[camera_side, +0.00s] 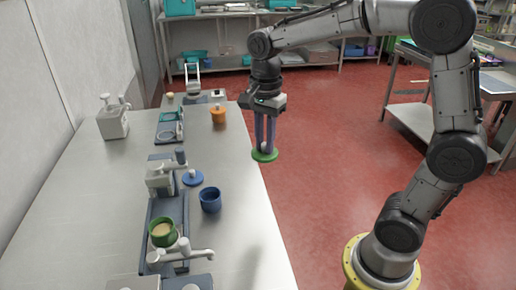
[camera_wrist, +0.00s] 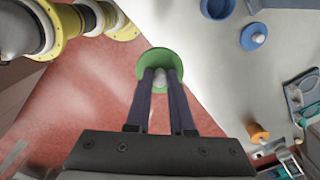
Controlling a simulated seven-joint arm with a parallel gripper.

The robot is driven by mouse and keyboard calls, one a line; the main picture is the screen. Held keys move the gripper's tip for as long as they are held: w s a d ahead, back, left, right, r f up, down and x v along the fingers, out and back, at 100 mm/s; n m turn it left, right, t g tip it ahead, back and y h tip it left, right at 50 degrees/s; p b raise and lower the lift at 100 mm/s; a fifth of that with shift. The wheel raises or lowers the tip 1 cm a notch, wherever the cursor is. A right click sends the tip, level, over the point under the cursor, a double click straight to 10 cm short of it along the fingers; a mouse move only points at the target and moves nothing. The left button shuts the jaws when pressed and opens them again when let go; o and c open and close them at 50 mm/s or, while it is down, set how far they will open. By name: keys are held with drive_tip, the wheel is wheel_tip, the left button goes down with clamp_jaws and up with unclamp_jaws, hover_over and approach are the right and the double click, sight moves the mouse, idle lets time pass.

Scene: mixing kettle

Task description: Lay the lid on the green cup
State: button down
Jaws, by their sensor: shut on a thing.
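The green lid (camera_side: 265,155) is a flat disc with a pale knob. My gripper (camera_side: 265,145) is shut on its knob and holds it in the air by the table's right edge. In the wrist view the green lid (camera_wrist: 161,62) shows beyond the fingertips (camera_wrist: 160,78), over the edge between table and red floor. The green cup (camera_side: 162,233) stands upright at the near left on a dark base, open, with something pale yellow inside. My gripper is well above and to the far right of it. The green cup is not in the wrist view.
A blue cup (camera_side: 210,199) and a blue lid (camera_side: 193,177) stand between the green lid and green cup. An orange container (camera_side: 218,114) is farther back. A grey device (camera_side: 163,182) and a white dispenser (camera_side: 113,121) stand on the left. The table's near right is bare.

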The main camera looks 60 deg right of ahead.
sight(262, 144)
wheel_tip(262, 144, up, 9)
drive_tip(key=w+a+n, duration=0.3)
drive_tip(key=w+a, duration=0.3)
drive_tip(key=a, duration=0.6)
drive_tip(key=w+a+n, duration=0.3)
drive_tip(key=w+a, duration=0.2)
drive_tip(key=a, duration=0.8)
drive_tip(key=shift+d+f, duration=0.2)
drive_tip(key=shift+f, duration=8.3)
drive_tip(key=shift+f, duration=0.5)
drive_tip(key=shift+c, duration=1.4)
unclamp_jaws()
